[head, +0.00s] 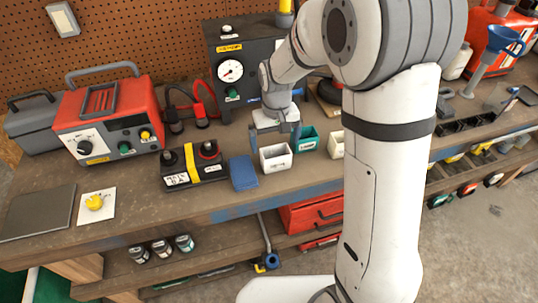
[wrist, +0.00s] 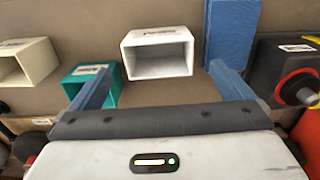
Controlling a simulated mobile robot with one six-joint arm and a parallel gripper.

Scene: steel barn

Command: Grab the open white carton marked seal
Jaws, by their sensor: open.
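The open white carton (head: 277,164) stands upright on the workbench with a dark printed label on its front; I cannot read the word for certain. In the wrist view the white carton (wrist: 160,56) is at top centre, its empty inside facing the camera. My gripper (head: 275,137) is open and empty, just above and behind the carton in the head view. In the wrist view my gripper (wrist: 160,75) has its blue fingers apart, with the carton beyond the gap between them. I see no contact with it.
A teal carton (head: 306,145) and a cream carton (head: 336,152) stand to the carton's right. A blue box (head: 243,173) is close on its left, then a black battery (head: 194,171) with a yellow band. A black gauge box (head: 233,50) stands behind. The bench front is clear.

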